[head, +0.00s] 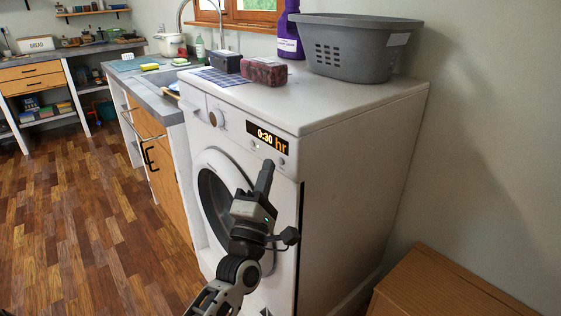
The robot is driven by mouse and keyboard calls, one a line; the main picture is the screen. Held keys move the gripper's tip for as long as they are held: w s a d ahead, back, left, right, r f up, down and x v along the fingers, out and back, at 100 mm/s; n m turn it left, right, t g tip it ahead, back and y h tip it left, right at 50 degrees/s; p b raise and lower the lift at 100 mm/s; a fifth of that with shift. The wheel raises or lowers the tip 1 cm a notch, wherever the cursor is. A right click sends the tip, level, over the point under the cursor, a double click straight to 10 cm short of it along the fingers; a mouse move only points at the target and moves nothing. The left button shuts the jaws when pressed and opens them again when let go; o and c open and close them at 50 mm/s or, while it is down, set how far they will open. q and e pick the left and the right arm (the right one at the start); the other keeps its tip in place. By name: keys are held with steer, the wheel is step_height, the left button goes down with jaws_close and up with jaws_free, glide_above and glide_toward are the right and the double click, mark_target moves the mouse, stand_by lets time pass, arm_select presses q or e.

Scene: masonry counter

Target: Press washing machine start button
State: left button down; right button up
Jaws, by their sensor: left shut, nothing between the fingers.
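The white washing machine (350,165) stands in the middle of the head view, its front facing left. Its display (268,138) is lit and reads "0:30 hr". I cannot tell whether the fingertips touch the panel. My right gripper is not in view.
On the machine's top are a grey basket (357,62), a purple bottle (290,32), a dark red patterned box (264,71) and a black box (226,62). A counter with a sink (168,78) adjoins at left. A wooden cabinet (435,285) stands at lower right. The wooden floor (90,220) at left is clear.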

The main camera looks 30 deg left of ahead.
arm_select(q)
steer(key=shift+w+d, duration=0.1)
stand_by(0.4)
steer(key=shift+w+d, duration=0.1)
steer(key=shift+w, duration=0.2)
